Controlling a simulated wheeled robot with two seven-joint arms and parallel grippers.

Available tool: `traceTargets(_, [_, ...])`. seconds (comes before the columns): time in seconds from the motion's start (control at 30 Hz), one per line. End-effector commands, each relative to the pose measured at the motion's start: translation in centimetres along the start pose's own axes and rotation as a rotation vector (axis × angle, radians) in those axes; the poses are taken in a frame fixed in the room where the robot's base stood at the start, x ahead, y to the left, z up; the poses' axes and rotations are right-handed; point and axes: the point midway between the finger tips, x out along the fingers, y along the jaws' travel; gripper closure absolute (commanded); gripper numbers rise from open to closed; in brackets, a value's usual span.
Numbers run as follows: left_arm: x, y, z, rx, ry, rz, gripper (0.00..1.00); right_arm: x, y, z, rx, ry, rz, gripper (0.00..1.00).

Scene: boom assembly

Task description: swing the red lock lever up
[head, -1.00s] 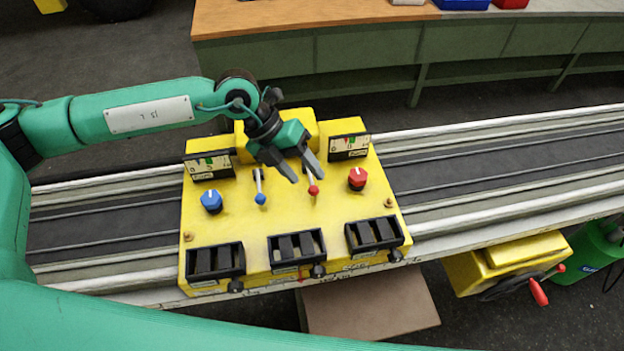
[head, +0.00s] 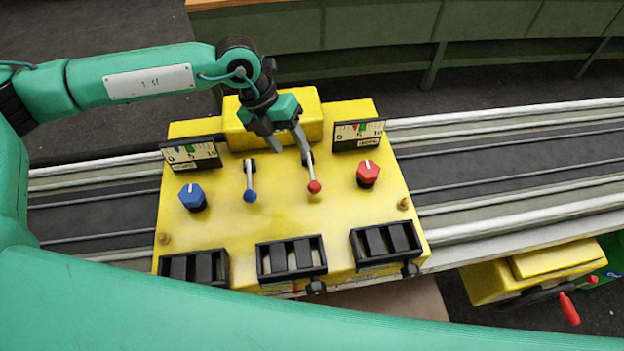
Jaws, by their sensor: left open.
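The red-knobbed lever (head: 314,187) stands on the yellow console (head: 230,235), right of the middle. Its shaft runs from a dark slot toward the front edge, so the knob is at the near end. A similar blue-knobbed lever (head: 250,195) is to its left, with its knob also at the near end. My left gripper (head: 292,152) is open and empty above the back of the console. Its right finger is close to the top of the red lever's shaft; I cannot tell whether they touch. My right gripper is not in view.
A blue dial (head: 192,196) and a red dial (head: 367,173) flank the levers. Two gauges (head: 191,152) (head: 358,134) stand at the back corners. Black switch blocks (head: 291,258) line the front. A yellow box with a red handle (head: 569,308) is at lower right.

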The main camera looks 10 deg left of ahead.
Motion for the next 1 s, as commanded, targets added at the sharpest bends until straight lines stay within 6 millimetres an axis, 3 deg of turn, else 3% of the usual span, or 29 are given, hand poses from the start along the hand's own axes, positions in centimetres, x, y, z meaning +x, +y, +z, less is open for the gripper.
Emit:
traceTargets(0.17, [2.2,-0.2,-0.2,0.001,0.006,0.001,0.5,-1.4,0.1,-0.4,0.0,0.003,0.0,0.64])
traceTargets(0.6, [11.0,-0.2,-0.1,0.0,0.003,0.001,0.5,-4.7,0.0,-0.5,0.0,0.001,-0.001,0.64])
traceTargets(0.8, [12.9,-0.1,-0.1,0.0,0.001,0.001,0.5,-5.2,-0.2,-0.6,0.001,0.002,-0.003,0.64])
traceTargets(1.0, [13.3,0.0,-0.1,0.001,0.0,0.0,0.5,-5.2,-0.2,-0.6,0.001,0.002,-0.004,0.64])
